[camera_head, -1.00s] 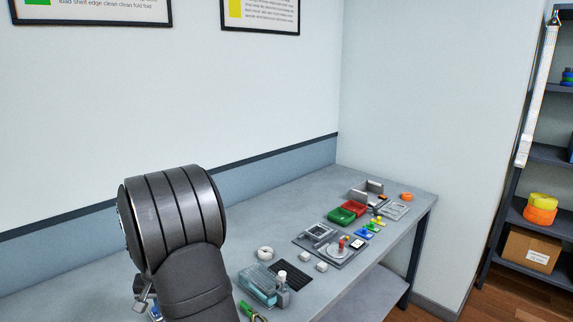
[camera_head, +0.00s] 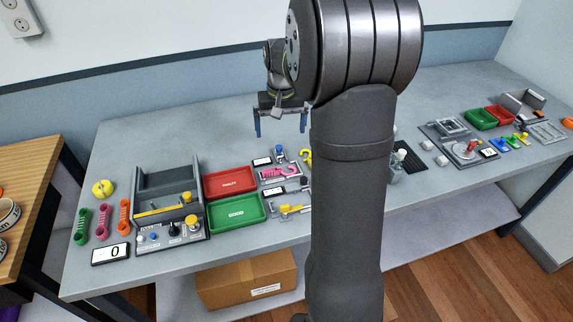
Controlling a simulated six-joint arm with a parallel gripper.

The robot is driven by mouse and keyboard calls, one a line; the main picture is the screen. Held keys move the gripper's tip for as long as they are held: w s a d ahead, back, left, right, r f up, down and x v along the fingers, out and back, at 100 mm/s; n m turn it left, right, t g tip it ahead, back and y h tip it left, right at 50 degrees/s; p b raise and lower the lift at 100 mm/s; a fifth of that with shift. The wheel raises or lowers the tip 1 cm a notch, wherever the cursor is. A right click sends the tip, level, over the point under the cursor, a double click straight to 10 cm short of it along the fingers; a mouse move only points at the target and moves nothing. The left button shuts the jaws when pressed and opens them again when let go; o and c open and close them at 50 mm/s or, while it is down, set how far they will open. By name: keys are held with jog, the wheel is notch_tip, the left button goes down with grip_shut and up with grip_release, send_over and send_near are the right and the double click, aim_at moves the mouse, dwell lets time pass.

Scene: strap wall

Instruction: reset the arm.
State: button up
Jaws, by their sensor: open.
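My gripper (camera_head: 280,122) is left of my thick dark arm in the head camera view. Its two blue fingers point down and stand apart, with nothing between them. It hangs above the rear part of the grey bench (camera_head: 120,150), clear of the objects on it. My upper arm hides part of the bench's middle.
Below on the bench are a red tray (camera_head: 230,183), a green tray (camera_head: 237,212), a grey box-like fixture (camera_head: 168,182) and a display reading 0 (camera_head: 110,254). More small parts and trays (camera_head: 480,119) stand at the right. A cardboard box (camera_head: 247,282) is on the lower shelf.

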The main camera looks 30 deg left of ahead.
jog(key=shift+n, duration=0.7)
jog(key=f, duration=0.2)
jog(key=s+f, duration=0.1)
jog(key=f, duration=0.3)
jog(key=shift+s+d+f, duration=0.2)
jog(key=shift+d+f, duration=0.05)
jog(key=shift+f, duration=0.15)
jog(key=shift+r, duration=0.1)
notch_tip(320, 180, up, 10)
